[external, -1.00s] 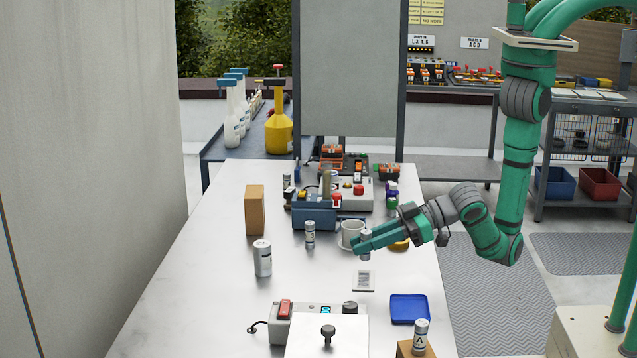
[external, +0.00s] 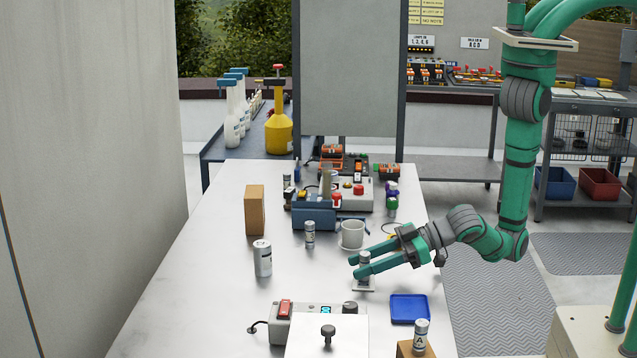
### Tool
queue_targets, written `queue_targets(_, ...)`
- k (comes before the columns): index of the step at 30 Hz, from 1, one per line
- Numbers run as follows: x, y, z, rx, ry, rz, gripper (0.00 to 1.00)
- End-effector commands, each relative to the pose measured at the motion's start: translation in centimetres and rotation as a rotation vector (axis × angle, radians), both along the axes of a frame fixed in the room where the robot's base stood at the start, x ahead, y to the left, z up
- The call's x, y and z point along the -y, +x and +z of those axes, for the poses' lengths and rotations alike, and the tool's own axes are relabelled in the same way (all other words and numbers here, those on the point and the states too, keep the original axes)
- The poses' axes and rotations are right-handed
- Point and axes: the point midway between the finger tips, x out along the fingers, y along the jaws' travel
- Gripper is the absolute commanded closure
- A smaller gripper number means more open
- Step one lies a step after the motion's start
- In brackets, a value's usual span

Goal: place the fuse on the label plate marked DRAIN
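A small grey-white cylindrical fuse (external: 364,258) stands upright between the two green fingers of my gripper (external: 355,267). My gripper reaches in from the right and appears shut on the fuse, with the fingers at its sides. The near finger hides the fuse's middle. A small light label plate (external: 364,288) lies on the table directly under the fuse, partly covered by it and the finger. The fuse's lower end is at or just above the plate; I cannot tell whether they touch. The plate's marking is too small to read.
A white cup (external: 352,234) stands just behind my gripper. A blue tray (external: 410,309) lies in front to the right. White cylinders (external: 263,258) and (external: 310,234) stand to the left. A control box (external: 290,325) stands in front. The table's left part is clear.

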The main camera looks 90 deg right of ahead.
Motion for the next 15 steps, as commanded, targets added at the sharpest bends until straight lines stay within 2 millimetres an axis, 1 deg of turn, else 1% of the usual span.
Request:
queue_targets(7,0.0,0.0,0.0,0.000,0.000,0.000,0.62)
queue_targets(10,-0.1,0.0,0.4,0.002,0.002,0.001,0.62)
queue_targets(15,0.4,-1.9,1.0,0.001,0.001,0.002,0.62)
